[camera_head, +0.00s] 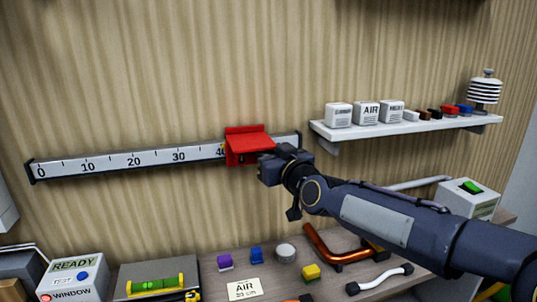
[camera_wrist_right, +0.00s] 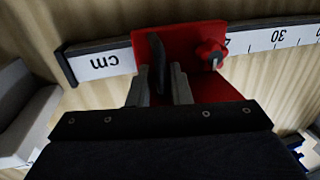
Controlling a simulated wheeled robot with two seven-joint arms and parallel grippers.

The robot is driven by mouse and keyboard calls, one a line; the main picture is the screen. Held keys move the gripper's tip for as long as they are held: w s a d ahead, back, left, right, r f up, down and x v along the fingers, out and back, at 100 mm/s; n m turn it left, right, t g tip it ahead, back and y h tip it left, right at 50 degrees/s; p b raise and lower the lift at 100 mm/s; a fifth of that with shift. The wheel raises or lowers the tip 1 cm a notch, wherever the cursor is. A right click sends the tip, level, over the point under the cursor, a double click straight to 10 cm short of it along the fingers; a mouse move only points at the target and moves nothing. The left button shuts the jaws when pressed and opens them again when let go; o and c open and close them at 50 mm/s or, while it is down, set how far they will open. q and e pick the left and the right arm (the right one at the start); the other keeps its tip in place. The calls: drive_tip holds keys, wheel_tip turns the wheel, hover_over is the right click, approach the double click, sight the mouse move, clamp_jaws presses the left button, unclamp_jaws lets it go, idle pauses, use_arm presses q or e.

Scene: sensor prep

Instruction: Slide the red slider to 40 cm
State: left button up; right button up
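The red slider (camera_head: 245,149) sits on the white ruler rail (camera_head: 130,161), near the rail's right end in the head view. Its left edge partly covers the 40 mark. My right gripper (camera_head: 270,168) is at the slider's lower right. In the right wrist view the gripper's grey fingers (camera_wrist_right: 162,88) stand close together against the red slider (camera_wrist_right: 190,45), with a narrow dark upright piece between them. They look shut on it, though the contact is partly hidden. A red knob (camera_wrist_right: 211,54) on the slider is beside the numbers. My left gripper is not in view.
A white shelf (camera_head: 400,129) with small labelled blocks and a ribbed white sensor (camera_head: 484,90) is at right. The counter below holds a copper pipe (camera_head: 330,248), a green level (camera_head: 155,286), small cubes and a READY box (camera_head: 74,279).

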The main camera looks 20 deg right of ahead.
drive_tip(key=shift+o, duration=0.8)
drive_tip(key=b+v, duration=0.1)
drive_tip(key=v, duration=0.6)
drive_tip(key=shift+s, duration=0.4)
drive_tip(key=shift+d, duration=0.1)
drive_tip(key=s+d+f+m+g+p, duration=0.1)
drive_tip(key=s+f+m+g+p, duration=0.1)
drive_tip(key=s+f+g, duration=0.4)
drive_tip(key=s+d+f+m+g+p, duration=0.1)
drive_tip(key=s+f+g, duration=0.5)
drive_tip(key=s+f, duration=0.8)
drive_tip(key=s+m+p, duration=0.1)
drive_tip(key=s+p, duration=0.1)
drive_tip(key=s, duration=0.6)
drive_tip(key=shift+s+f+p, duration=0.3)
drive_tip(key=shift+s+f, duration=0.05)
drive_tip(key=shift+s, duration=0.05)
